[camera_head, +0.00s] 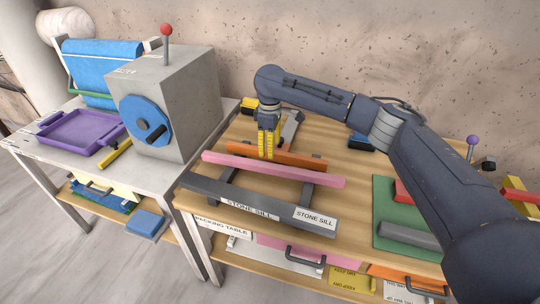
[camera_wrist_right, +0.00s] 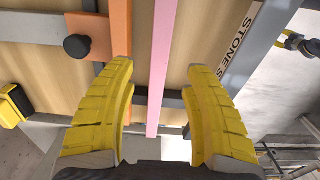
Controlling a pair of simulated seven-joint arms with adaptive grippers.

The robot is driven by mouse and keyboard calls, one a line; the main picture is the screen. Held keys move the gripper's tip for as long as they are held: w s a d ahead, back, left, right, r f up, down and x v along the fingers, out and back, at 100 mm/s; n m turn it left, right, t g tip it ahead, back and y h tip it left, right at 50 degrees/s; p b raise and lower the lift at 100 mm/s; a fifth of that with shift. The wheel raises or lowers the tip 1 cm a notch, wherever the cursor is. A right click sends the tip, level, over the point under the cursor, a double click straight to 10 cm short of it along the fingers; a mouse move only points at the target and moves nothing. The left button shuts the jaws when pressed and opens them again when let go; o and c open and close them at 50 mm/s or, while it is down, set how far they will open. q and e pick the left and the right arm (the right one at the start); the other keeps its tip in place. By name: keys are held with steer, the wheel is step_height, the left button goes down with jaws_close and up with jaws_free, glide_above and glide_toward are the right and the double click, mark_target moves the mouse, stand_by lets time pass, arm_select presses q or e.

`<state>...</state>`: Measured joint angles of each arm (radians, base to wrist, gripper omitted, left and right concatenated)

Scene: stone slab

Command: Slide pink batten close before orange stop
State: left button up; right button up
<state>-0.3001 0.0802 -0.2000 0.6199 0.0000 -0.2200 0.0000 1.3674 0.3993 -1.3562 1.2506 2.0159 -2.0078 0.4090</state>
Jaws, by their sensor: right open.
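The pink batten (camera_head: 300,175) lies across two dark rails, in front of the orange stop (camera_head: 300,157) and roughly parallel to it. A strip of gap shows between them. In the right wrist view the pink batten (camera_wrist_right: 161,60) runs lengthwise through the space between the fingers, and the orange stop (camera_wrist_right: 121,35) is to its left. My right gripper (camera_head: 266,156) points down over the stop and batten area, with yellow fingers. It also shows in the wrist view (camera_wrist_right: 156,78), open, with no finger visibly touching the batten. My left gripper is not seen.
A dark stone sill (camera_head: 215,193) lies along the table's front edge. A black knob (camera_wrist_right: 77,47) sits beside the stop. A grey block with a blue dial (camera_head: 185,95) stands to the left. A green mat (camera_head: 385,205) with a grey bar is at the right.

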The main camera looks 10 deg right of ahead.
steer(key=shift+r, duration=0.75)
steer(key=shift+d, duration=0.1)
